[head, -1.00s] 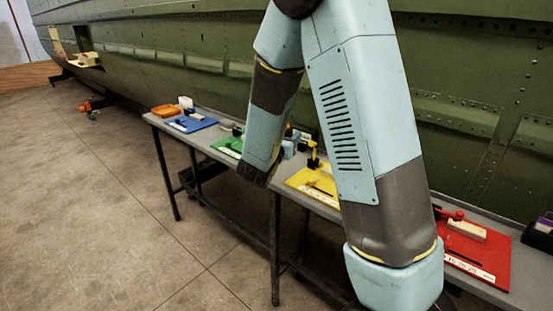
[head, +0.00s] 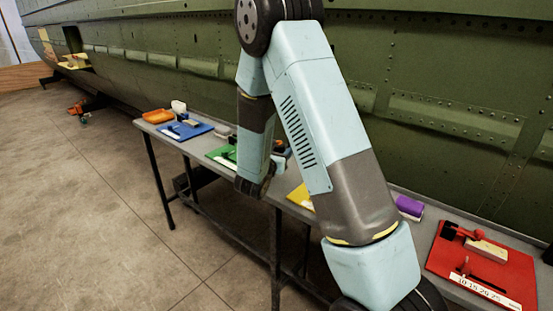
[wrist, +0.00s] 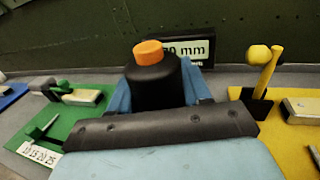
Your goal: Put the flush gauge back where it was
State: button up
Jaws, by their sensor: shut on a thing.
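My gripper (wrist: 160,98) is shut on a black, rounded piece with an orange cap (wrist: 150,52), seen in the wrist view. It appears to be the flush gauge. In the head view my arm hides most of the gripper.
The grey bench (head: 420,230) runs along the green fuselage (head: 430,80). A red board (head: 495,265) with tools and a purple block (head: 408,207) are on the right. A yellow-handled tool (wrist: 262,65) stands on the yellow board.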

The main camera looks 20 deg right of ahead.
jog(key=shift+w+d+f, duration=0.2)
jog(key=shift+w+f, duration=0.1)
jog(key=shift+f, duration=0.05)
jog(key=shift+w+a+f, duration=0.1)
jog(key=shift+w+f, duration=0.05)
jog(key=shift+f, duration=0.05)
jog(key=shift+w+a+f, duration=0.1)
jog(key=shift+f, duration=1.5)
jog(key=shift+f, duration=0.1)
jog(key=o, duration=1.1)
jog(key=shift+c, duration=0.2)
